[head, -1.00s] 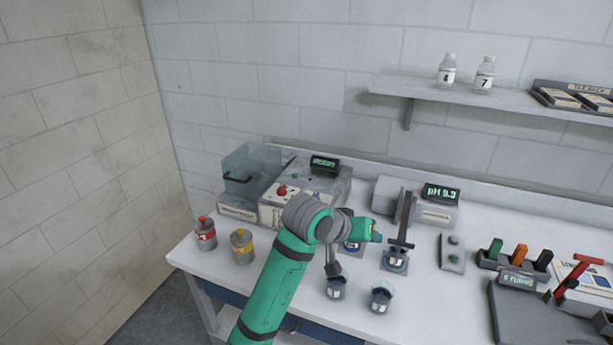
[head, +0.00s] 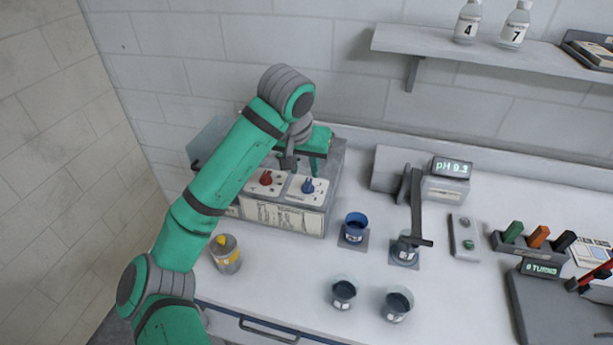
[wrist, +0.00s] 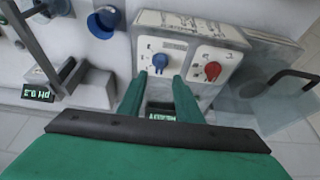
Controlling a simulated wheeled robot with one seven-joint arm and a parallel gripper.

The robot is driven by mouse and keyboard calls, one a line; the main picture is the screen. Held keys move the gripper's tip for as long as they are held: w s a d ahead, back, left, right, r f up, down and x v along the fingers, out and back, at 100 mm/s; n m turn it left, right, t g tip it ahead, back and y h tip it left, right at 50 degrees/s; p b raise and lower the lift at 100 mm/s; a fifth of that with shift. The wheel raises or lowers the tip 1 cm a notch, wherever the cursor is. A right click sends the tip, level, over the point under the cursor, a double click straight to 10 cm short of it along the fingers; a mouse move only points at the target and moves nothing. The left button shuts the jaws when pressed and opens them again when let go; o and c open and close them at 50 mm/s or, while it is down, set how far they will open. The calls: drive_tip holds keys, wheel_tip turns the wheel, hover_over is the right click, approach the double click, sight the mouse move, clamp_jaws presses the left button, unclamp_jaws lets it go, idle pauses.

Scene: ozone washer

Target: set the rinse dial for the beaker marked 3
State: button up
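The grey washer unit (head: 285,215) has a red dial (head: 266,178) and a blue dial (head: 308,187) on its pale panel. I cannot read which is the rinse dial. My gripper (wrist: 160,77) is open and empty. In the wrist view its fingertips sit on either side of the blue dial (wrist: 160,60), short of it; the red dial (wrist: 212,70) is to the right. A blue-filled beaker (head: 355,228) stands right of the washer, another beaker (head: 405,250) is at the pH meter, and two beakers, (head: 344,293) and (head: 397,305), stand in front. Their marks are too small to read.
The pH meter (head: 448,188) shows 9.3. A shelf (head: 480,58) above holds bottles 4 and 7. Coloured blocks (head: 538,237) stand at right.

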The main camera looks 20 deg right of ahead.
sight(307, 181)
drive_tip(key=x, duration=0.7)
drive_tip(key=shift+c, duration=0.3)
drive_tip(key=shift+w+r, duration=0.1)
clamp_jaws()
